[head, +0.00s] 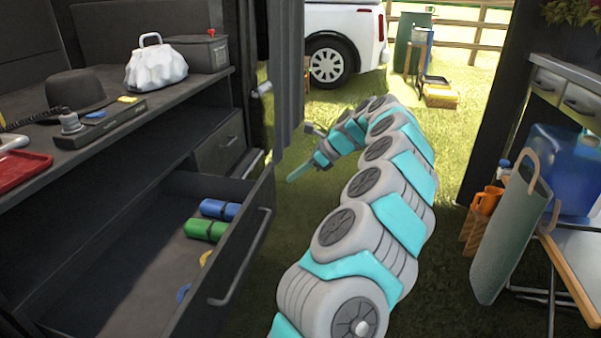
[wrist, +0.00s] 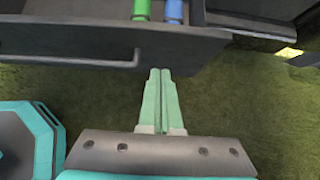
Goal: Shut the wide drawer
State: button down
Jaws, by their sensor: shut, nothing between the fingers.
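The wide drawer (head: 232,248) is dark grey and stands pulled out from under the counter at the left of the head view. Its long bar handle (head: 242,271) runs along the front. Inside lie a green roll (head: 205,229), a blue roll (head: 220,209) and small yellow and blue items. In the wrist view the drawer's front (wrist: 195,45) crosses the top of the picture. My gripper (head: 292,178) is beyond the drawer's far front corner in the head view. Its two pale green fingers (wrist: 160,72) are together and empty, pointing toward the drawer front; contact is unclear.
The counter (head: 180,98) above holds a black hat (head: 77,89), a white bag (head: 155,62) and a red tray (head: 20,170). A smaller drawer (head: 219,148) is beyond the wide one. Grass lies outside the drawer. A table with a blue container (head: 560,165) stands right.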

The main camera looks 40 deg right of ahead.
aim_at(262, 188)
jog(key=shift+w+a+f+b, duration=0.15)
jog(key=shift+w+a+f, duration=0.35)
jog(key=shift+w+a, duration=0.35)
jog(key=shift+w+a+f+b, duration=0.1)
jog(key=shift+w+a+f, duration=0.5)
jog(key=shift+w, duration=0.4)
jog(key=shift+w+a+f+b, duration=0.15)
jog(key=shift+w+a+f, duration=0.3)
jog(key=shift+w+a, duration=0.45)
